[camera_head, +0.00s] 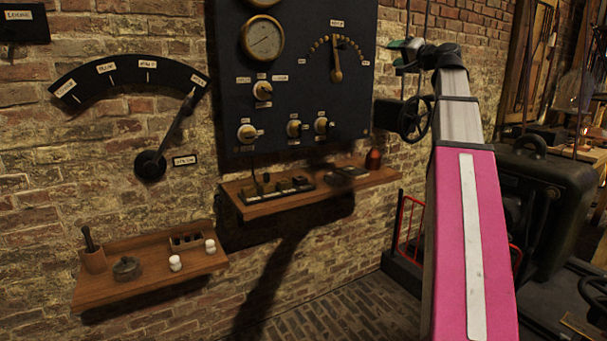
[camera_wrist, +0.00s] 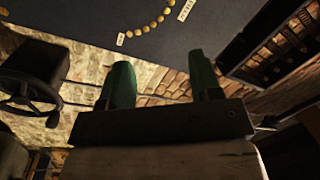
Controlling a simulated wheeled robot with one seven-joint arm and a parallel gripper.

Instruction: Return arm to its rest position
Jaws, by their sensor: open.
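My gripper (camera_head: 408,46) is at the far end of my raised pink and grey arm, in front of the right edge of the dark panel (camera_head: 297,105) in the head view. Its two green fingers stand apart with nothing between them in the wrist view (camera_wrist: 160,84). The gripper is open and touches nothing that I can see. The panel carries a round gauge, a dial lever and several knobs.
A lower left shelf (camera_head: 150,285) holds two white jars (camera_head: 175,263), a round lidded pot (camera_head: 127,268) and a rack. A second shelf (camera_head: 315,192) under the panel holds small devices and a reddish-brown bottle (camera_head: 373,160). Dark machinery (camera_head: 540,200) stands at the right.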

